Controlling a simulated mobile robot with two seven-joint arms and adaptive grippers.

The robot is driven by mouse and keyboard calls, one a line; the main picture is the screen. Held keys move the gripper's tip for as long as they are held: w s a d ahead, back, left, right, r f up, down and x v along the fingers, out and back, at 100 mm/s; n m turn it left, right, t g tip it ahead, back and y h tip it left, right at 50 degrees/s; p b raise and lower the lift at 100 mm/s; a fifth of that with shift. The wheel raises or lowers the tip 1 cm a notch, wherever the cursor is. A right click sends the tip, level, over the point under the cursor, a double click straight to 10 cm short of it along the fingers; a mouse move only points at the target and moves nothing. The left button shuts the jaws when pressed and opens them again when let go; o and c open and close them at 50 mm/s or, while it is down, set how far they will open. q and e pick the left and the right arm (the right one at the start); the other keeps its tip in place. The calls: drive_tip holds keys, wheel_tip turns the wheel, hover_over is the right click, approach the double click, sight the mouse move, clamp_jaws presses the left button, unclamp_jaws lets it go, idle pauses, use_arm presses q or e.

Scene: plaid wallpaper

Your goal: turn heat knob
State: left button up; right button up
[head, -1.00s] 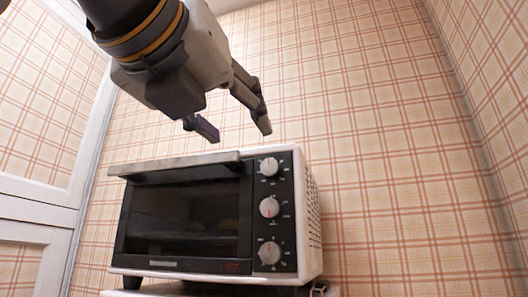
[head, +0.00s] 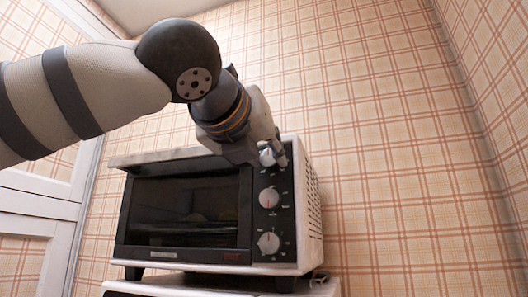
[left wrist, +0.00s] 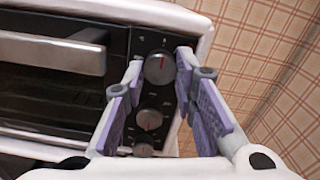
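The toaster oven (head: 185,213) has a dark front and a column of three round silver knobs on its right. The top knob (head: 267,155) is partly hidden by my left gripper (head: 273,152) in the head view. The middle knob (head: 269,197) and bottom knob (head: 268,243) show clearly. I cannot tell which one is the heat knob. In the left wrist view, my left gripper (left wrist: 158,85) is open, its purple-padded fingers spread to either side of the nearest knob (left wrist: 158,67). I cannot tell whether they touch it. My right gripper is out of view.
The oven stands on a white surface (head: 150,288). Its door handle (head: 170,156) runs along the top of the glass door, left of the knobs.

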use_arm(q)
clamp_jaws()
